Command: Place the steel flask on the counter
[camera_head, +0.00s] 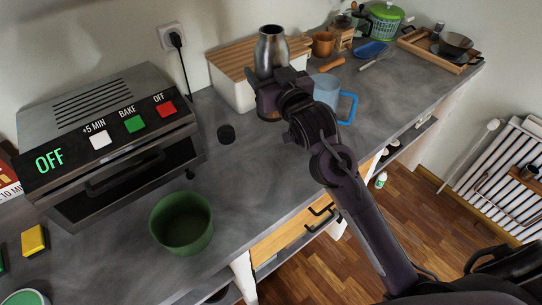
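The steel flask (271,50) stands upright in front of the white box with a wooden lid, in the upper middle of the head view. My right gripper (268,88), on the arm coming in from the lower right, is around the flask's lower body and looks shut on it. The gripper hides much of that lower part, and I cannot tell whether its base touches the grey counter (235,205). My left gripper is not in view.
A blue mug (328,91) stands close right of the gripper. A small black cap (226,133) lies left of it. A green bowl (182,223) and a toaster oven (108,140) are at left. Counter between bowl and gripper is clear.

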